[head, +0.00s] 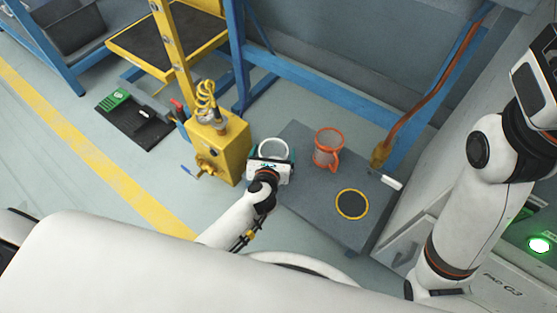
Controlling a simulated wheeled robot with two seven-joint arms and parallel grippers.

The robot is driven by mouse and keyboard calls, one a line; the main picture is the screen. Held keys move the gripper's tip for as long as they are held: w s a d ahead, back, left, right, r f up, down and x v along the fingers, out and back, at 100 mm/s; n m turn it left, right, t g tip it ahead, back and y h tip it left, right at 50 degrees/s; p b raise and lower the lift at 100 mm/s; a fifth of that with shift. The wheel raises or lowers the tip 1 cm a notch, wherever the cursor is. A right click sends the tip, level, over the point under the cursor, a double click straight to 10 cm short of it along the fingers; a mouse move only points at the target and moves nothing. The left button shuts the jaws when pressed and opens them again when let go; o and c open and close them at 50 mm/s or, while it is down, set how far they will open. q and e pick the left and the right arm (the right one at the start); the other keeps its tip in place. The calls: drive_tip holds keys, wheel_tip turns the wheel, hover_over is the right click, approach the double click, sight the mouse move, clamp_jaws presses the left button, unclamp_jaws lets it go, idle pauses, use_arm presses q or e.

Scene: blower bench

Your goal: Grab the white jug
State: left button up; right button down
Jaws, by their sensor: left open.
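The white jug (274,140) stands at the left end of the dark grey bench top; its round white rim shows just beyond my left gripper. My left gripper (271,160) is open, with its fingers spread at the near side of the jug. The gripper body hides the jug's lower part, so I cannot tell whether the fingers touch it. My right arm rises at the right edge of the view, and its gripper is out of view.
An orange-rimmed clear jug (327,150) stands right of the white jug. A yellow ring (352,204) marks the near part of the bench top (310,205). A yellow machine (218,150) stands close on the left.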

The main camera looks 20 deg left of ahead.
use_arm(q)
drive_tip(key=shift+r, duration=0.1)
drive_tip(key=shift+c, duration=1.1)
drive_tip(key=c, duration=1.2)
drive_tip(key=shift+o, duration=0.2)
